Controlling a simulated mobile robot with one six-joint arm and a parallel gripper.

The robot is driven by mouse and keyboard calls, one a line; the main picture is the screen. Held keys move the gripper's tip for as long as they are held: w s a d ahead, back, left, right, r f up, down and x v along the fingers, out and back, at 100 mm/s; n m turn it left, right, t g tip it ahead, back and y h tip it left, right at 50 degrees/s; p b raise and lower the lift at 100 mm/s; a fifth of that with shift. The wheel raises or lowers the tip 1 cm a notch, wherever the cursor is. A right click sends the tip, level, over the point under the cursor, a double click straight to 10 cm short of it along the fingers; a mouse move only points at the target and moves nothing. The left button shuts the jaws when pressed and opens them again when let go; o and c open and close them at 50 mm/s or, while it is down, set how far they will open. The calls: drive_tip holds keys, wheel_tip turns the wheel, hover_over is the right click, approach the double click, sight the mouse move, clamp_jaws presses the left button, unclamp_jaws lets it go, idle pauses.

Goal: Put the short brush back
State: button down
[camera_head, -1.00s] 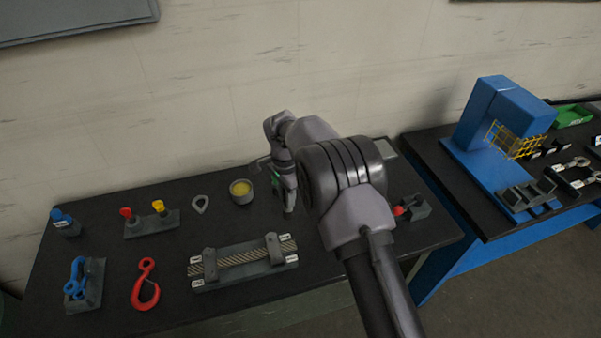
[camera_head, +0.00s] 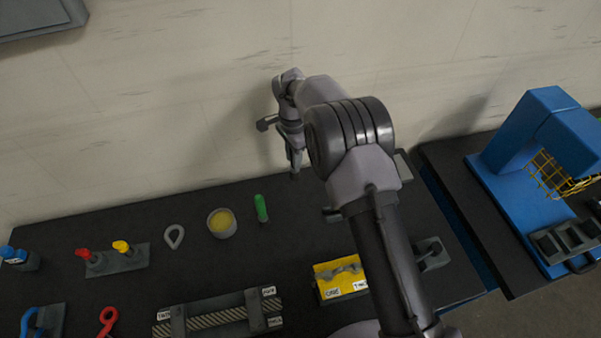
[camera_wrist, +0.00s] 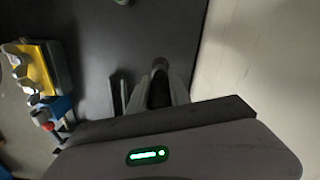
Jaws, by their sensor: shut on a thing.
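My gripper (camera_head: 294,168) is above the back of the dark table, near the wall, in the head view. In the wrist view my gripper (camera_wrist: 161,92) is shut on a dark, round-ended piece, which looks like the short brush (camera_wrist: 160,72). Most of the brush is hidden between the fingers, and its bristles cannot be made out. A dark slotted block (camera_wrist: 119,92) lies just left of the fingers in the wrist view. Whether it is the brush's holder I cannot tell.
A green cylinder (camera_head: 261,208) and a cup with yellow contents (camera_head: 222,223) stand left of the gripper. A yellow block (camera_head: 340,278) sits nearer. Rope in clamps (camera_head: 218,318) lies at the front. A blue machine (camera_head: 545,145) stands right. The wall is close behind.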

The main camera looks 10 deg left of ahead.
sight(294, 180)
drive_tip(key=f, duration=0.3)
drive_tip(key=s+f, duration=0.1)
drive_tip(key=f, duration=0.5)
drive_tip(key=shift+s+f, duration=0.15)
drive_tip(key=shift+f+b, duration=0.15)
drive_tip(key=shift+b, duration=0.2)
drive_tip(key=c, duration=1.2)
unclamp_jaws()
